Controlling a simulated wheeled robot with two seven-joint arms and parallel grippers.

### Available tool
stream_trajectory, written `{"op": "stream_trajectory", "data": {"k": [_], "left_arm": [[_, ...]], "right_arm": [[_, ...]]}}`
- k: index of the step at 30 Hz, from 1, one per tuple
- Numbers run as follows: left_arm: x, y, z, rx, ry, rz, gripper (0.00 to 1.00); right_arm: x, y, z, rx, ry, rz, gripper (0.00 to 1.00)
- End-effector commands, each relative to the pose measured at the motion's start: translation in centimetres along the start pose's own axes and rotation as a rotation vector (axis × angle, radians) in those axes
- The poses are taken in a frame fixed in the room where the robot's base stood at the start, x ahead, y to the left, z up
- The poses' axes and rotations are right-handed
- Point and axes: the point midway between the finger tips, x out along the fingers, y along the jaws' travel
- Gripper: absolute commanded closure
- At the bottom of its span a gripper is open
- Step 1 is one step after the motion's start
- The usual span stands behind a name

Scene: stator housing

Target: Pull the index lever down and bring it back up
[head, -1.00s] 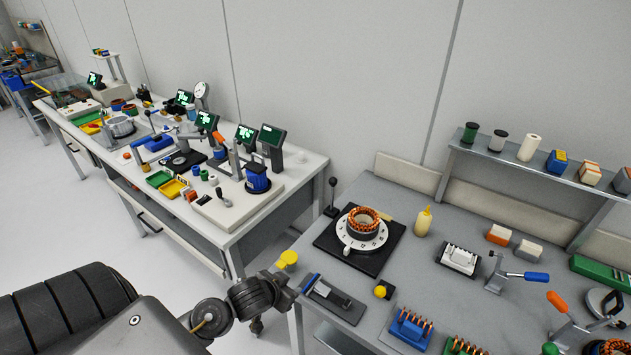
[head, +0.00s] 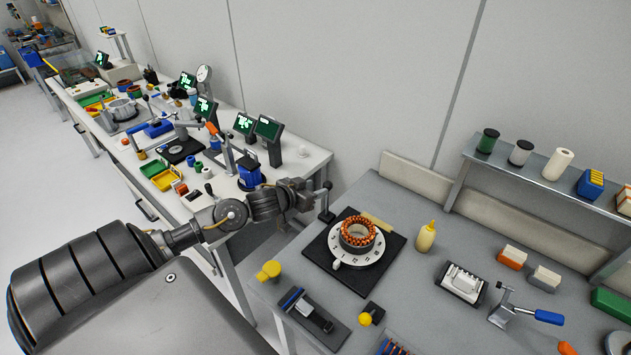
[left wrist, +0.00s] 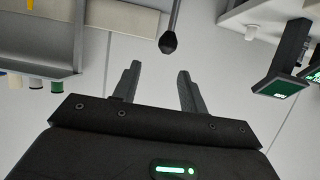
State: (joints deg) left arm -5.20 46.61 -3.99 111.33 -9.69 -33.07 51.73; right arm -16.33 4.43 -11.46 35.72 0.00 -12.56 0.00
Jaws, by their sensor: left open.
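The index lever (head: 327,187) stands upright with a dark knob at the far left corner of the black base plate (head: 321,262). On that plate is a white numbered dial (head: 341,258) carrying a stator ring with copper windings (head: 357,234). My left gripper (head: 312,192) is just left of the lever at about knob height in the head view. In the left wrist view, the gripper (left wrist: 158,72) is open and empty, and the lever's knob (left wrist: 168,43) shows just beyond the fingertips, roughly in line with the gap. My right gripper is not in view.
A yellow bottle (head: 426,237) stands right of the dial. Yellow pieces (head: 269,270) lie near the grey bench's left edge. A second bench with screens (head: 268,130) stands at left behind my arm. A shelf (head: 520,176) runs along the back right.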

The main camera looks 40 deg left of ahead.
Motion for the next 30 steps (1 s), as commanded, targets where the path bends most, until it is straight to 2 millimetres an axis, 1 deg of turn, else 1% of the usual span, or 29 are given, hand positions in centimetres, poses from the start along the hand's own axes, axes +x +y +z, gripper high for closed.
{"op": "stream_trajectory", "data": {"k": [4, 6, 8, 11, 16, 19, 23, 30], "left_arm": [[-0.3, -0.8, 0.5, -0.004, -0.003, -0.014, 0.57], [0.0, -0.9, 0.6, -0.005, -0.002, -0.016, 0.57], [0.4, -0.9, 0.6, -0.005, -0.002, -0.016, 0.57], [1.2, -0.9, 0.7, -0.004, -0.002, -0.015, 0.57], [2.7, -0.8, 0.7, -0.003, -0.002, -0.014, 0.57], [3.5, -0.8, 0.7, -0.004, -0.002, -0.014, 0.57], [4.5, -0.8, 0.7, -0.004, -0.003, -0.014, 0.57], [6.5, -0.8, 0.7, -0.003, -0.002, -0.013, 0.57]], "right_arm": [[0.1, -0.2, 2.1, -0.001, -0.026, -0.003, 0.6], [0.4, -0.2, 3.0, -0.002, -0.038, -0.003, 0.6], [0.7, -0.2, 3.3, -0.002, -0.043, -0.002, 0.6], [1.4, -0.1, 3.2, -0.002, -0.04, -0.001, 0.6], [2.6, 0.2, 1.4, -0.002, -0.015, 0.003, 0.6], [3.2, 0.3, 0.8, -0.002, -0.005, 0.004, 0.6], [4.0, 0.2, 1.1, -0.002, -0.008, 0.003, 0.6], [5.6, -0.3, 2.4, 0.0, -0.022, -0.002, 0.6]]}}
